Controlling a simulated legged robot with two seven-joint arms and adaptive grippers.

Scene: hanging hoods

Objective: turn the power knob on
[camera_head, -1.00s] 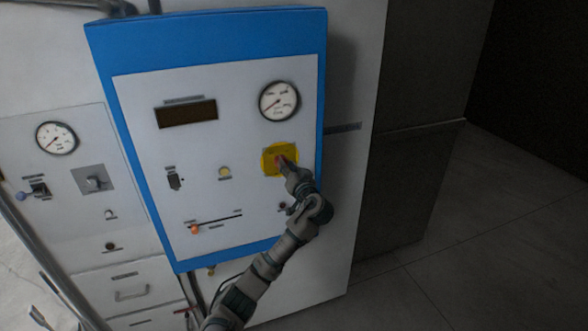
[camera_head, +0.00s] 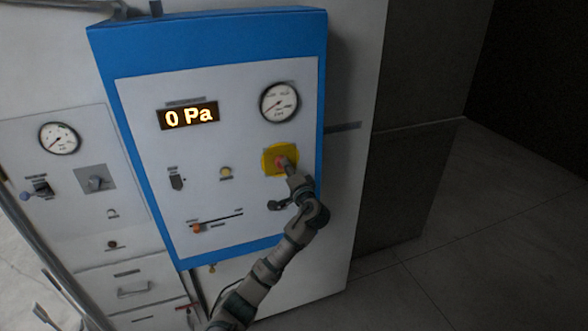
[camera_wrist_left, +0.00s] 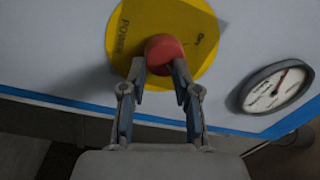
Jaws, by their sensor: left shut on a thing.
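The red power knob (camera_wrist_left: 164,54) sits on a yellow plate (camera_wrist_left: 205,30) marked "POWER" and "ON" in the left wrist view. In the head view the yellow plate (camera_head: 268,161) is at the right of the blue-framed panel, below a gauge. My left gripper (camera_head: 285,166) reaches the knob from below right. In the left wrist view my left gripper (camera_wrist_left: 159,75) has a finger on each side of the knob and is shut on it. The display (camera_head: 189,115) at the panel's upper left is lit and reads "0 Pa". My right gripper is not in view.
A round gauge (camera_head: 279,102) is above the knob and shows beside it in the left wrist view (camera_wrist_left: 277,86). A slider with an orange handle (camera_head: 197,228) is low on the panel. A second grey panel with a gauge (camera_head: 59,138) is at left. Open floor lies at right.

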